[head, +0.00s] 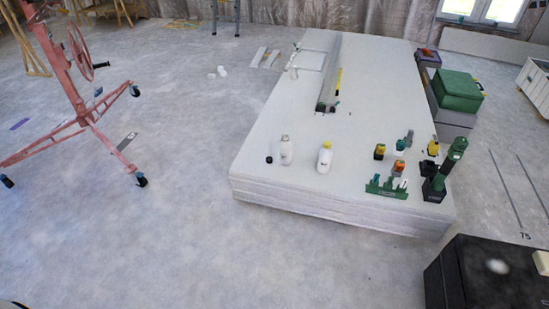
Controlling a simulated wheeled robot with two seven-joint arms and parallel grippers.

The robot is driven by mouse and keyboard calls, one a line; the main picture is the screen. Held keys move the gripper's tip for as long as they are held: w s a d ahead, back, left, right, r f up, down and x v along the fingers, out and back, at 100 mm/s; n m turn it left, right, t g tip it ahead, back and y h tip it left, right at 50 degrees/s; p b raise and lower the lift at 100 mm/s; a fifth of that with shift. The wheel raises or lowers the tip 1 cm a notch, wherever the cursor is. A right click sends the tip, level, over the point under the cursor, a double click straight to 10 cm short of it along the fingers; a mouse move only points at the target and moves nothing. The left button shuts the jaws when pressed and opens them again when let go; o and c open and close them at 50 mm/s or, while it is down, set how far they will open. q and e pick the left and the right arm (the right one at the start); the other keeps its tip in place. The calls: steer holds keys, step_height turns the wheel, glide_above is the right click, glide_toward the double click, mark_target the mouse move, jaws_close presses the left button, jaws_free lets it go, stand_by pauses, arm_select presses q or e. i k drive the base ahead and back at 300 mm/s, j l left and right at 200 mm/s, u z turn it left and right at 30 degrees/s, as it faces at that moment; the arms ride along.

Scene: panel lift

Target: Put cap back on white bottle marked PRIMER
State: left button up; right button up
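Two white bottles stand upright near the front left corner of a stack of white panels (262,183). The left white bottle (286,152) has a pale top, with no coloured cap showing on it. The right white bottle (325,160) has a yellow cap (327,145) on top. Both have small dark marks that are too small to read, so I cannot tell which says PRIMER. A small black cap-like piece (268,160) lies on the panel just left of the left bottle, apart from it. Neither of my grippers is in view.
Power tools, batteries and a green rack (386,188) crowd the stack's front right corner. A long metal profile (329,85) lies farther back. A red wheeled lift (75,110) stands left. A black box (485,275) is front right. The floor before the stack is clear.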

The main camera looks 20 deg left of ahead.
mark_target(285, 146)
steer(key=i+j+z, duration=0.3)
steer(key=i+j, duration=0.2)
steer(key=i+j+z, duration=0.15)
steer(key=j, duration=0.25)
steer(key=i+j+z, duration=0.3)
steer(key=i+j, duration=0.15)
steer(key=j, duration=0.3)
steer(key=i+j+z, duration=0.15)
steer(key=j, duration=0.2)
steer(key=i+j+z, duration=0.15)
steer(key=j, duration=0.3)
